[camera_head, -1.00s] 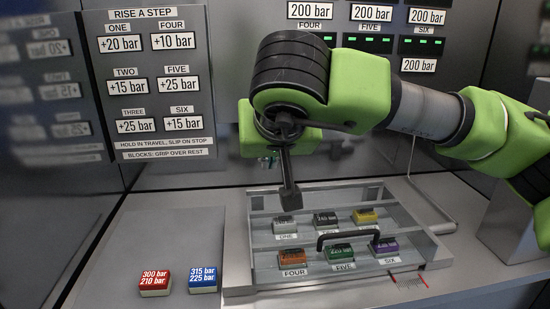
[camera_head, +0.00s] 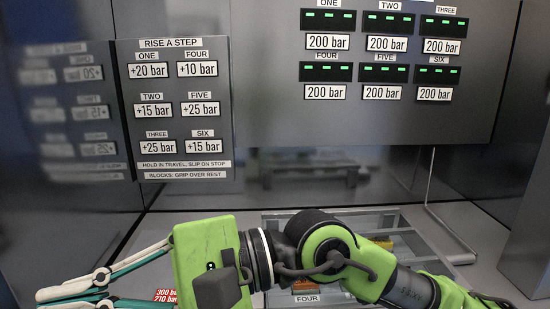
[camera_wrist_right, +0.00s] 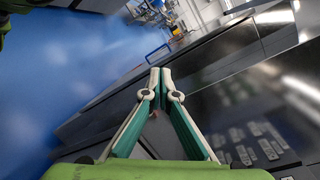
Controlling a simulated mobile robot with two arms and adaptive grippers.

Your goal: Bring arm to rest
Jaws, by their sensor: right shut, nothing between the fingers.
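My right gripper (camera_head: 45,297) lies low at the left of the head view, its fingers pointing left. Its arm comes in from the right along the bottom edge. In the right wrist view its fingertips (camera_wrist_right: 160,72) meet, with nothing between them. My left gripper is not in view.
A clear-lidded case (camera_head: 285,222) sits behind my arm, mostly hidden; a yellow block (camera_head: 383,243) and an orange block (camera_head: 305,286) show. A red block (camera_head: 163,295) is partly covered by my gripper. Wall panels with labels (camera_head: 172,110) and green-lit displays (camera_head: 388,70) stand behind.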

